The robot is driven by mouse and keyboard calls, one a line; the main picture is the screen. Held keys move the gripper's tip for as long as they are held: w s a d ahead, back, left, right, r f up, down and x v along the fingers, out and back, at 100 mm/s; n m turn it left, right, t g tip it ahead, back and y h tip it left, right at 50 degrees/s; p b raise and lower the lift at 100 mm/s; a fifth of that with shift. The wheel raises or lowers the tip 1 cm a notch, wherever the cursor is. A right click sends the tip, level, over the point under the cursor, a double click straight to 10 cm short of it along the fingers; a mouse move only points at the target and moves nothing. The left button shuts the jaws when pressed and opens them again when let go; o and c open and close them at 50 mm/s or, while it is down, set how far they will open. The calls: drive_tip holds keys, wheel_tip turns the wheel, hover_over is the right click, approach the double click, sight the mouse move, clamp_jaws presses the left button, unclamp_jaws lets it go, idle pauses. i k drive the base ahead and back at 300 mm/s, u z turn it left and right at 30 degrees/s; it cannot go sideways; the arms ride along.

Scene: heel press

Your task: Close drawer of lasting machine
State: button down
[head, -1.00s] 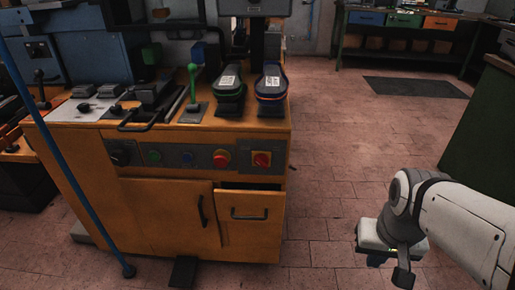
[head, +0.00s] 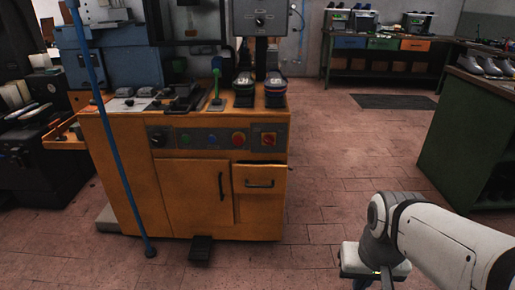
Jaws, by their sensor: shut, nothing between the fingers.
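The lasting machine (head: 190,215) is an orange cabinet left of centre in the head view. Its small drawer (head: 270,178) is at the upper right of the front, with a black bar handle (head: 260,184). The drawer front stands out from the cabinet, with a dark gap along its top, so it is partly open. My gripper (head: 361,280) is low at the right, partly cut off by the bottom edge. It is shut and empty, well apart from the drawer, to its right and nearer to me. Its fingertips are hardly visible.
A cabinet door with a handle (head: 221,186) is left of the drawer. A black pedal (head: 201,250) lies on the floor before the machine. A blue pole (head: 110,140) stands at its left. A green bench (head: 460,140) is at the right. Tiled floor between is clear.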

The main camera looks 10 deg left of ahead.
sight(248, 178)
drive_tip(key=u, duration=0.15)
drive_tip(key=i, duration=1)
drive_tip(key=u, duration=0.05)
